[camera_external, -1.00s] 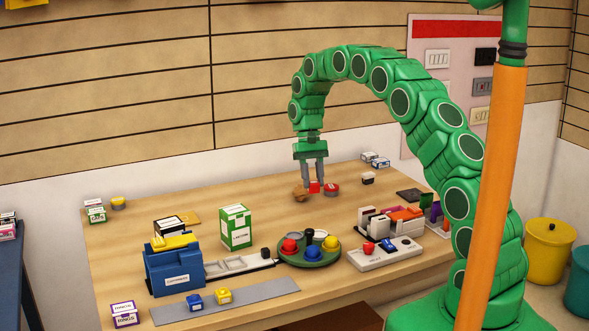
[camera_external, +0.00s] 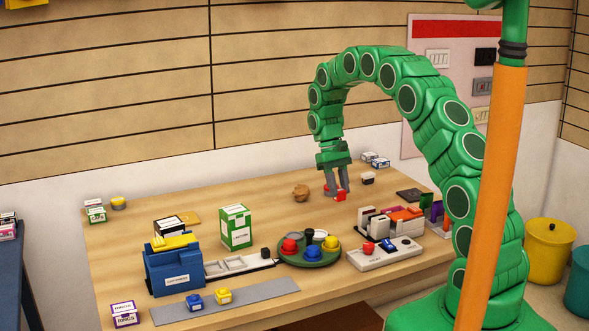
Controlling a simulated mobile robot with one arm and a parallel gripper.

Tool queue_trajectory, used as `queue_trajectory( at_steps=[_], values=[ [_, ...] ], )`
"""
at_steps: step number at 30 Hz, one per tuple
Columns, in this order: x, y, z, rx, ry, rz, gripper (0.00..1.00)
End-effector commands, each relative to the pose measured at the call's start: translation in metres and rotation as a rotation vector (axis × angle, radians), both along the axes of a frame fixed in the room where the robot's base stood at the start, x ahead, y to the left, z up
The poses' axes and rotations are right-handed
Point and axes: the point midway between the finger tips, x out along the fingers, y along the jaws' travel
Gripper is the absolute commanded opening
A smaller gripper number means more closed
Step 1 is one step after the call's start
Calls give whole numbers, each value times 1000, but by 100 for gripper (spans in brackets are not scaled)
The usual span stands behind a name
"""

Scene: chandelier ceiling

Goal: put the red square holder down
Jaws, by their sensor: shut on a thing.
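The red square holder (camera_external: 341,197) is a small red block between the fingertips of my gripper (camera_external: 338,193). My gripper is shut on it, fingers pointing down, over the back right part of the wooden table (camera_external: 220,199). The holder is low, at or close to the tabletop; I cannot tell whether it touches. A red and grey round thing (camera_external: 326,188) is partly hidden behind my fingers.
A brown lump (camera_external: 301,193) lies left of my gripper. A black and white box (camera_external: 368,178) stands to the right. A green round tray (camera_external: 309,260) with coloured knobs and a white rack (camera_external: 372,223) stand nearer the front. Bare wood lies left of the brown lump.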

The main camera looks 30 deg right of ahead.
Motion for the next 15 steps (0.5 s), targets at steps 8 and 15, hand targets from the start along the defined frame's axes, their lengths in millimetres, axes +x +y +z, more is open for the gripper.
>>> queue_trajectory(
  at_steps=[8,15],
  values=[
    [20,17,1,0,-5,151,1],
    [48,50,3,-1,-4,400,1]
  ],
)
